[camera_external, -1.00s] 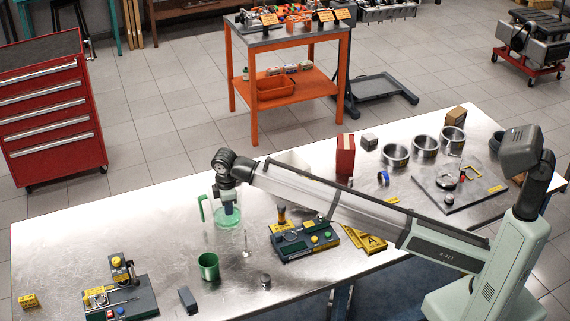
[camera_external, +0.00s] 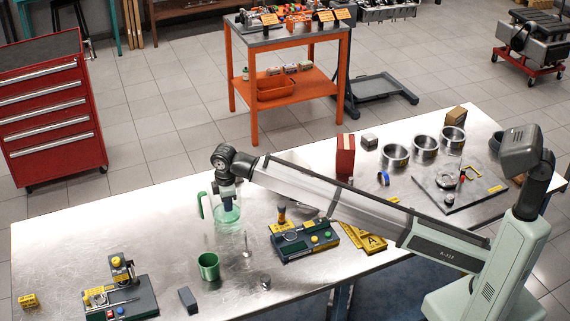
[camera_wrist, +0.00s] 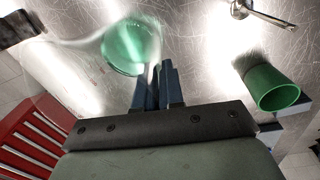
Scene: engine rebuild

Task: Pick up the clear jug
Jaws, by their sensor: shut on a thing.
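The clear jug (camera_external: 235,217) has a green handle on its left and a green-tinted bottom. It is at the middle of the metal table in the outside view. My gripper (camera_external: 228,203) points down at the jug and its fingers are shut on its wall. In the wrist view the jug's green bottom (camera_wrist: 130,52) is just beyond my fingers (camera_wrist: 159,72), and its clear wall is blurred. I cannot tell how far the jug's base is from the table.
A green cup (camera_external: 208,266) stands in front of the jug. A dark fixture with yellow parts (camera_external: 303,242) is to the right, and another fixture (camera_external: 120,294) is at front left. A red box (camera_external: 345,156) stands farther right.

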